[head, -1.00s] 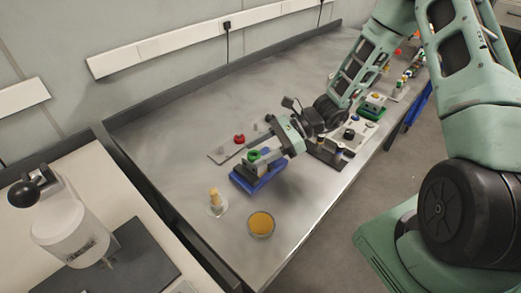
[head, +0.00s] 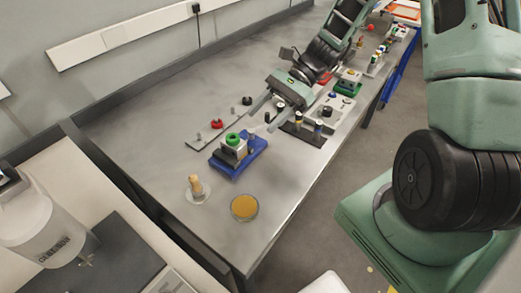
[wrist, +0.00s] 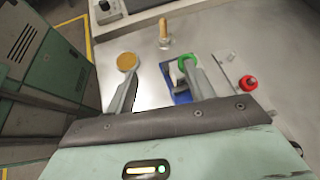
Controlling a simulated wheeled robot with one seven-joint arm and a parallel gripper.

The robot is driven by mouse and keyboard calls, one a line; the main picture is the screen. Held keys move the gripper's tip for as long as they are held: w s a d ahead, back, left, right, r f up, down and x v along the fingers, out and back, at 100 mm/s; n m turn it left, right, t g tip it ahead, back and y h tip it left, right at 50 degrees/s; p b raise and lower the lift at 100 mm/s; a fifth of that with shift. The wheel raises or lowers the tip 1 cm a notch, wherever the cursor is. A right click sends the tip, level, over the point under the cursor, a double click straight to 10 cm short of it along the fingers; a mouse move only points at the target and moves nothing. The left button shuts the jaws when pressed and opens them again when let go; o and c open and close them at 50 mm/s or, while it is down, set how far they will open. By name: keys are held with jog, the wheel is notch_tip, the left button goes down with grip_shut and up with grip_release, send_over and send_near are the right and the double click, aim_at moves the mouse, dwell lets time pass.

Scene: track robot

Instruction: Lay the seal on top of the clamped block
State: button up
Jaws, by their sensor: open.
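The seal, a green ring (head: 232,139), lies on top of the grey block (head: 234,153). The block sits upright in a blue clamp (head: 225,169) on the steel table. My gripper (head: 259,122) is open and empty, beyond the clamp and to its upper right, apart from the seal. In the wrist view the green ring (wrist: 187,61) shows by the tip of the right finger, and the blue clamp (wrist: 181,97) is partly hidden behind that finger.
A glass dish of orange stuff (head: 244,208) and a brush-like thing on a clear disc (head: 196,188) stand in front of the clamp. A plate with red and black knobs (head: 217,124) lies behind. Several fixtures line the right side. The back left table is clear.

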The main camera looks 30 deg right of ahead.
jog(key=s+a+r+n+h, duration=0.3)
jog(key=s+a+n+h, duration=0.2)
jog(key=s+n, duration=0.4)
jog(key=s+a+r+n+t+h, duration=0.1)
jog(key=s+a+r+n+h, duration=0.3)
jog(key=n, duration=1)
jog(key=shift+s+a+h, duration=1.1)
jog(key=shift+s+a, duration=1.2)
jog(key=shift+s, duration=0.6)
jog(key=shift+r, duration=0.1)
